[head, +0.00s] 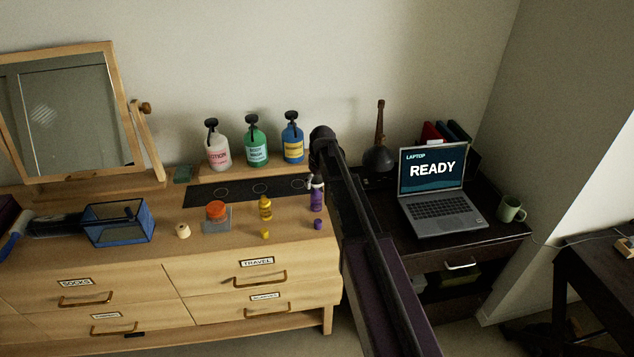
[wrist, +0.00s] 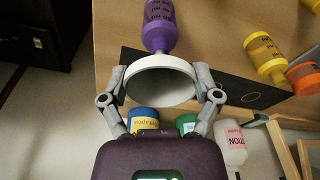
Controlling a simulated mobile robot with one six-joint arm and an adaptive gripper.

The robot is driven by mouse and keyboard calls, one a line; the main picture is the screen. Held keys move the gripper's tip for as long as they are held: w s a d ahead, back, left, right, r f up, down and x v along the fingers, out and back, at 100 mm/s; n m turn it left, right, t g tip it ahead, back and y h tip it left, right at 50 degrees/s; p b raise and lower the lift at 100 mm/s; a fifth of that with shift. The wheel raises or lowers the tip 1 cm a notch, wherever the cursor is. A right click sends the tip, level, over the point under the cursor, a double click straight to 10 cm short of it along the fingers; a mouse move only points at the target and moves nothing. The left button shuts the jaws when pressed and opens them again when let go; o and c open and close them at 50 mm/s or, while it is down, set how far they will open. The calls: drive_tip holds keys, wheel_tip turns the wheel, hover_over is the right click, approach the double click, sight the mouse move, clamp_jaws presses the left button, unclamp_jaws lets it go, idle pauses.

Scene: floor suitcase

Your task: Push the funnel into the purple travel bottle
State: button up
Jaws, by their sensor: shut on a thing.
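The purple travel bottle (head: 317,200) stands near the right end of the dresser top. In the wrist view the purple bottle (wrist: 158,25) lies at the top, its neck running under the funnel's rim. My gripper (wrist: 162,88) is shut on the funnel (wrist: 162,64), a wide pale ring with a grey hollow, one finger on each side. The funnel is lined up close with the bottle's neck. Its spout is hidden, so I cannot tell how deep it sits in the neck. In the head view my arm hides most of the gripper.
A loose purple cap (head: 318,224) lies in front of the bottle. Pump bottles (head: 256,146) stand behind on a raised shelf. A laptop (head: 432,190) sits on the dark desk at right.

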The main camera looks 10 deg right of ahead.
drive_tip(key=o, duration=0.5)
drive_tip(key=shift+o, duration=0.2)
drive_tip(key=shift+r, duration=0.15)
wheel_tip(320, 180, up, 9)
drive_tip(key=p, duration=0.9)
idle(0.5)
drive_tip(key=s+f+m+b, duration=0.2)
drive_tip(key=s, duration=1.2)
drive_tip(key=s+d+f+m+g+b, duration=0.1)
drive_tip(key=s+f+m+b, duration=0.1)
drive_tip(key=s, duration=1.2)
drive_tip(key=shift+s+d+f+g+h, duration=0.2)
drive_tip(key=shift+s+f+g+h, duration=0.1)
drive_tip(key=shift+s+f+h, duration=0.15)
drive_tip(key=shift+w, duration=0.1)
